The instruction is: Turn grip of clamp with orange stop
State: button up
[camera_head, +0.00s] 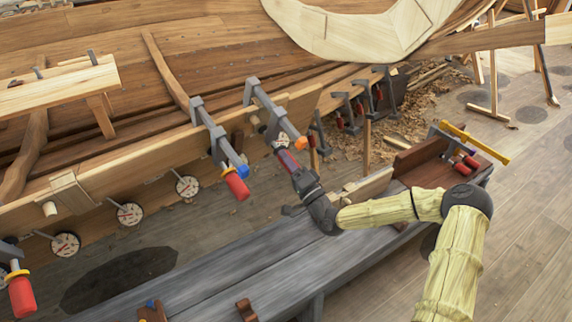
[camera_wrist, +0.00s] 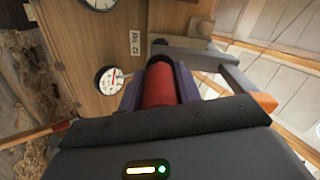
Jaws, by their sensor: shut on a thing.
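The clamp with the orange stop (camera_head: 300,143) hangs over the hull's plank edge in the middle of the head view, its grey bar (camera_head: 268,105) slanting down to the right. Its orange stop also shows at the right of the wrist view (camera_wrist: 265,102). My gripper (camera_head: 286,159) is at the lower end of this clamp. In the wrist view its two purple fingers stand on either side of the red grip (camera_wrist: 160,86), shut on it. The far end of the grip and its screw are mostly hidden.
A clamp with a blue stop (camera_head: 241,171) hangs close to the left, and one with a yellow stop (camera_head: 17,274) at far left. Round dials (camera_head: 130,214) stand along the hull. A grey bench (camera_head: 215,277) lies below my arm. More clamps (camera_head: 345,110) hang behind.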

jog(key=shift+f+m, duration=0.1)
jog(key=shift+m, duration=0.7)
jog(key=o, duration=1)
jog(key=shift+d, duration=0.1)
jog(key=b+v, duration=0.1)
jog(key=v, duration=1.6)
jog(key=shift+s, duration=0.15)
